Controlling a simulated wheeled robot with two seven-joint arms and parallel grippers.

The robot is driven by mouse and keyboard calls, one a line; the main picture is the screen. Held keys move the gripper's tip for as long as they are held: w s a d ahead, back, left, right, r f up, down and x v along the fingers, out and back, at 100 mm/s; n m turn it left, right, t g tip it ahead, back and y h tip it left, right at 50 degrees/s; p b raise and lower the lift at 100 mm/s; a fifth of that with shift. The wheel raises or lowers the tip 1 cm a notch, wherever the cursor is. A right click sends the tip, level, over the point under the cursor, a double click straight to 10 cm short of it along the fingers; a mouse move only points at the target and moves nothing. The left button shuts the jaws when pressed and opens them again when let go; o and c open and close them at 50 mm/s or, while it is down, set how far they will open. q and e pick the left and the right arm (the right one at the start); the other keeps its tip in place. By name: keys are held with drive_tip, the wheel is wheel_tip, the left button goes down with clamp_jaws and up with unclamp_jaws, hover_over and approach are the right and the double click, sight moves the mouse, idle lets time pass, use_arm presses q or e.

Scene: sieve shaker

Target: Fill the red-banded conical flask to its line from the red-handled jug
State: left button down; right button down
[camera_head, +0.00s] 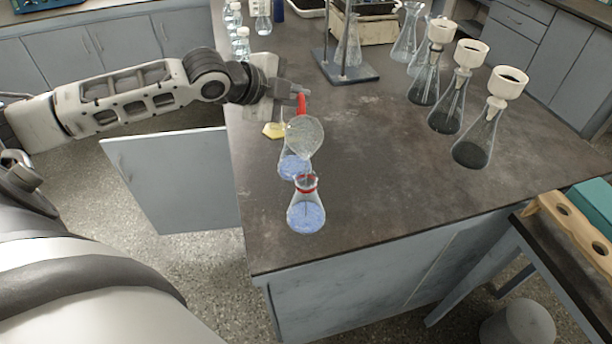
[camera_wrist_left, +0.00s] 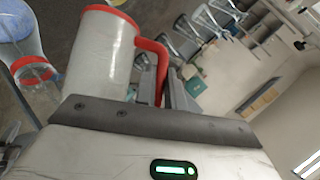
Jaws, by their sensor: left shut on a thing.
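The red-banded conical flask (camera_head: 306,214) stands upright near the table's front left corner, with blue liquid in its lower part. Its red band (camera_wrist_left: 32,63) and blue liquid also show at the left wrist view's left edge. My left gripper (camera_head: 292,94) is shut on the red handle (camera_head: 302,104) of the jug. The jug (camera_head: 304,138) is tilted, with its lower edge just above and behind the flask's mouth. In the left wrist view, the pale jug (camera_wrist_left: 100,58) has a red rim. I cannot make out a stream or the fill line. My right gripper is not in view.
Another flask with blue liquid (camera_head: 291,168) stands close behind, partly hidden by the jug. A yellow thing (camera_head: 273,130) lies beyond it. Several funnel-topped flasks (camera_head: 471,152) stand to the right, and a stand (camera_head: 346,75) at the back. The table's middle is clear.

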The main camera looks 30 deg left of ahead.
use_arm(q)
drive_tip(key=shift+s+d+r+t, duration=0.1)
drive_tip(key=shift+s+d+t, duration=0.15)
drive_tip(key=shift+t, duration=0.25)
idle(1.9)
drive_tip(key=shift+w+a+r+g, duration=0.15)
drive_tip(key=shift+w+a+g, duration=0.15)
drive_tip(key=shift+a+g, duration=0.1)
drive_tip(key=shift+w+a+n+g+h, duration=0.3)
drive_tip(key=shift+w+n+g+h, duration=0.15)
drive_tip(key=shift+g, duration=0.25)
drive_tip(key=shift+w+a+f+n+g, duration=0.15)
drive_tip(key=shift+w+f+n+g, duration=0.1)
drive_tip(key=shift+f+g, duration=0.1)
drive_tip(key=w+a+f+n+g+h, duration=0.2)
drive_tip(key=w+a+n+g+h, duration=0.1)
drive_tip(key=w+g, duration=0.1)
drive_tip(key=shift+w+a+h, duration=0.2)
drive_tip(key=shift+a+h, duration=0.1)
drive_tip(key=shift+h, duration=0.05)
drive_tip(key=shift+g, duration=0.25)
